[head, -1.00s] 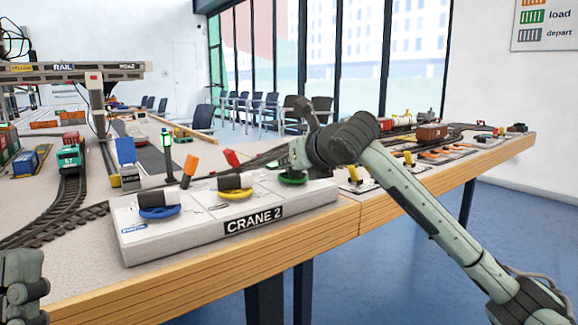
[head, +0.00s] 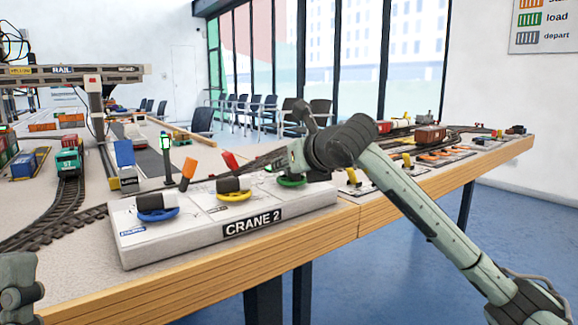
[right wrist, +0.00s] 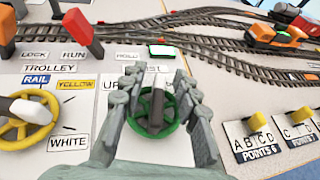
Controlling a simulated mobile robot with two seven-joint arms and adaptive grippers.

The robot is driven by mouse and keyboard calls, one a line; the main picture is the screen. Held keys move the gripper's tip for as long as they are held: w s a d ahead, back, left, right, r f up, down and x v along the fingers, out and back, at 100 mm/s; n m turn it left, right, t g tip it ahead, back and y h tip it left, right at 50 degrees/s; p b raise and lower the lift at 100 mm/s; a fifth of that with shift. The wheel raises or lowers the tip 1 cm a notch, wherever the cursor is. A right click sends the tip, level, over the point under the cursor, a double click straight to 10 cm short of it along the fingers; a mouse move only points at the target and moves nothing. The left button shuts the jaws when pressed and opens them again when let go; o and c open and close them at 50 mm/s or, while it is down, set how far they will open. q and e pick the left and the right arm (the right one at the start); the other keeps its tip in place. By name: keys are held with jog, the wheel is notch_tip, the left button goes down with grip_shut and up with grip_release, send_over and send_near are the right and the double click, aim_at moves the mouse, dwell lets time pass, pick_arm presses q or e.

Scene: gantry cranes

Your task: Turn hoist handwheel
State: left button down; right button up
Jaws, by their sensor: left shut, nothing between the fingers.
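The green handwheel (right wrist: 156,128), with a dark grip across it, is on the CRANE 2 panel (head: 190,243). Letters ending "IST" and the word "UP" show beside it, partly hidden. In the head view the green wheel (head: 291,182) is at the panel's right end, under my right gripper (head: 280,163). In the right wrist view my right gripper's fingers (right wrist: 156,85) stand apart, one on each side of this wheel. I cannot tell whether they press on its rim. My left gripper (head: 19,290) is shut and empty at the lower left, off the table's front edge.
A yellow handwheel (head: 234,195) and a blue handwheel (head: 157,214) are left of the green one. An orange lever (head: 188,170) and a red lever (head: 230,160) stand behind them. Toy rails (right wrist: 215,30) run behind the panel. Yellow points knobs (right wrist: 256,121) are to the right.

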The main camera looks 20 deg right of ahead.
jog(key=v, duration=1.2)
dwell(1.0)
